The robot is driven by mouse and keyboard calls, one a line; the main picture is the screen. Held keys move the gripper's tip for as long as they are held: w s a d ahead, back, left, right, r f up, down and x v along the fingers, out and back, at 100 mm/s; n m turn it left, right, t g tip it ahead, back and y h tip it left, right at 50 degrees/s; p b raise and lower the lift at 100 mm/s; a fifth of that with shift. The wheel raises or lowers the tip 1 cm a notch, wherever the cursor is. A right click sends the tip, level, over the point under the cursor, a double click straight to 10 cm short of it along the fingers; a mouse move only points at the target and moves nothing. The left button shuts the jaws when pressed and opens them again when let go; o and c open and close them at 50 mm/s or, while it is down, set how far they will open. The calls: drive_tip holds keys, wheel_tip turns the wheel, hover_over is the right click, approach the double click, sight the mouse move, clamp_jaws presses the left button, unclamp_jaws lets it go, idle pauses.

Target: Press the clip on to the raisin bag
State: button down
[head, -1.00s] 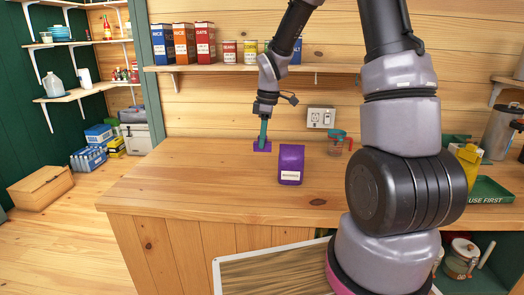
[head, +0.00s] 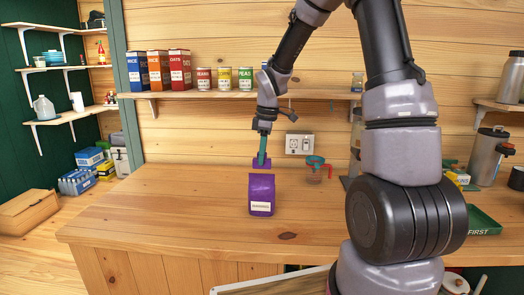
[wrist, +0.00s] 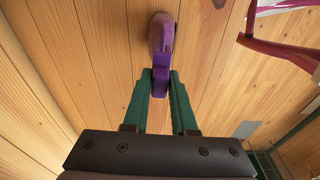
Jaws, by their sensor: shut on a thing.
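The purple raisin bag (head: 261,197) with a white label stands upright on the wooden counter. In the wrist view the bag's top (wrist: 161,35) shows just beyond the fingertips. My gripper (head: 262,160) points down with green fingers and is shut on a small purple clip (head: 256,163). In the head view the clip appears right above the bag's top edge, at its back. In the wrist view the clip (wrist: 160,82) sits between the fingertips, in line with the bag top. I cannot tell whether clip and bag touch.
A shelf (head: 220,94) with boxes and cans runs above the counter. A green tray (head: 484,222) is at the right. The counter left of the bag is clear.

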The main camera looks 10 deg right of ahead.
sight(262, 167)
drive_tip(key=shift+f, duration=1.8)
drive_tip(key=shift+f, duration=0.5)
idle(1.5)
drive_tip(key=shift+c, duration=0.8)
unclamp_jaws()
drive_tip(key=shift+r, duration=0.1)
drive_tip(key=shift+r, duration=3.45)
